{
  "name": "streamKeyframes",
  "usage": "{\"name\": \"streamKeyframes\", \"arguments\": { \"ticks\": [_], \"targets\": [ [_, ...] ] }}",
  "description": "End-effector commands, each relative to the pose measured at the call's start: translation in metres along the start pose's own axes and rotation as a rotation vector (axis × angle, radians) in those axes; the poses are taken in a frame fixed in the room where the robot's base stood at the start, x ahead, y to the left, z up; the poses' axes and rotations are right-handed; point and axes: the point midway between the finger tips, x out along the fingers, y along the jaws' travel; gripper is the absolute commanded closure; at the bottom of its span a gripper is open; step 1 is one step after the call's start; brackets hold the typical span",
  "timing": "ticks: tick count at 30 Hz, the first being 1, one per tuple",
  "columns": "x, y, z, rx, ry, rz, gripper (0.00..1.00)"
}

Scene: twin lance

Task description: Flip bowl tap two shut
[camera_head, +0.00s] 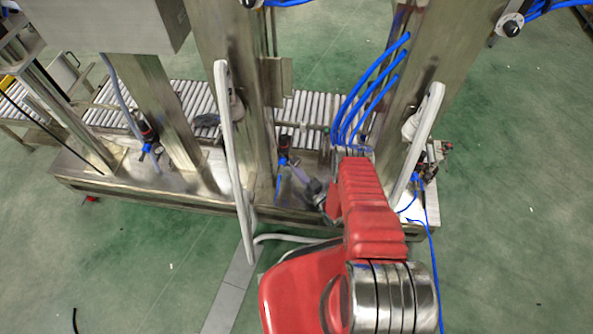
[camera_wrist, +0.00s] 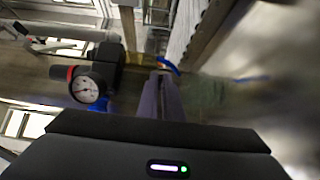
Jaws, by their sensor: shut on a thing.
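A tap unit with a dark body and a blue part (camera_head: 283,161) stands at the foot of the middle steel column, just left of my gripper (camera_head: 294,170). In the wrist view, my gripper's two grey-purple fingers (camera_wrist: 164,78) are close together, with a small blue piece (camera_wrist: 168,66) at their tips. It looks like the tap's blue lever, but the fingers hide most of it. Beside them is the black regulator body with a round white gauge (camera_wrist: 86,89). The lever's exact angle cannot be told.
Similar units with blue parts stand at the left (camera_head: 150,148) and right (camera_head: 418,181) columns. Long white handles (camera_head: 236,165) and (camera_head: 419,140) flank my red arm. A roller conveyor (camera_head: 205,100) runs behind. Blue hoses (camera_head: 372,85) hang right of the gripper. Green floor is open in front.

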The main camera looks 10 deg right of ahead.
Motion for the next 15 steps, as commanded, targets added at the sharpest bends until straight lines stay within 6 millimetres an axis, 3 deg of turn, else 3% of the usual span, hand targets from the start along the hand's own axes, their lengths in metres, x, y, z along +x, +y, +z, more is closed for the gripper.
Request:
{"name": "streamKeyframes", "arguments": {
  "ticks": [15],
  "targets": [
    [-0.0026,-0.0035,-0.0094,0.003,-0.085,-0.01,1.0]
  ]
}}
